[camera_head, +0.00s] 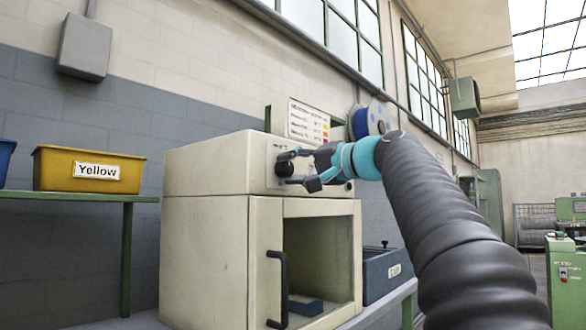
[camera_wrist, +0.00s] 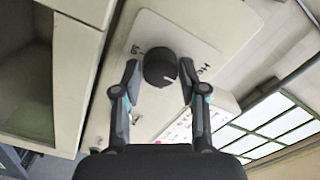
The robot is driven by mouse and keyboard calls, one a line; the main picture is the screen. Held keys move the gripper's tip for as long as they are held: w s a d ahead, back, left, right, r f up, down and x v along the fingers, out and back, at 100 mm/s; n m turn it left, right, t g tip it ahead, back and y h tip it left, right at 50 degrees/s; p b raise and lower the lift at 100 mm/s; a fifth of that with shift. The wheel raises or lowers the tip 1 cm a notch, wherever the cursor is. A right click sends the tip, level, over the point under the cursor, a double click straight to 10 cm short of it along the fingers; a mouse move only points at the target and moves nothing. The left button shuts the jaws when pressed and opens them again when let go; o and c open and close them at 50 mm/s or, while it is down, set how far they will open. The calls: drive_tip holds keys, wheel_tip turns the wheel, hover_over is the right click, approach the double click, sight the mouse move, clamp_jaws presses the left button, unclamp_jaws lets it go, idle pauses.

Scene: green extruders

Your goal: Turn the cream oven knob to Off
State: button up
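The cream oven (camera_head: 203,240) stands on a bench, with a dark round knob (camera_head: 285,168) on its upper front panel. In the wrist view the knob (camera_wrist: 160,66) is in the upper middle, with a light pointer mark towards its lower right edge. Small dark labels sit left and right of it; they are too small and turned to read surely. My gripper (camera_head: 291,168) is at the panel in the head view. In the wrist view its two fingers are apart, one on each side of the knob, with narrow gaps showing.
The oven's front has a dark vertical handle (camera_head: 278,290) and an opening with a blue item (camera_head: 305,305) inside. A blue-grey box (camera_head: 385,270) stands right of the oven. A yellow bin (camera_head: 88,170) sits on a green shelf at left. A sign (camera_head: 308,122) stands behind the oven.

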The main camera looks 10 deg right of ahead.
drive_tip(key=shift+o, duration=0.9)
drive_tip(key=shift+s+d, duration=0.1)
drive_tip(key=v, duration=1.1)
drive_tip(key=shift+s+d, duration=0.2)
drive_tip(key=shift+s, duration=0.1)
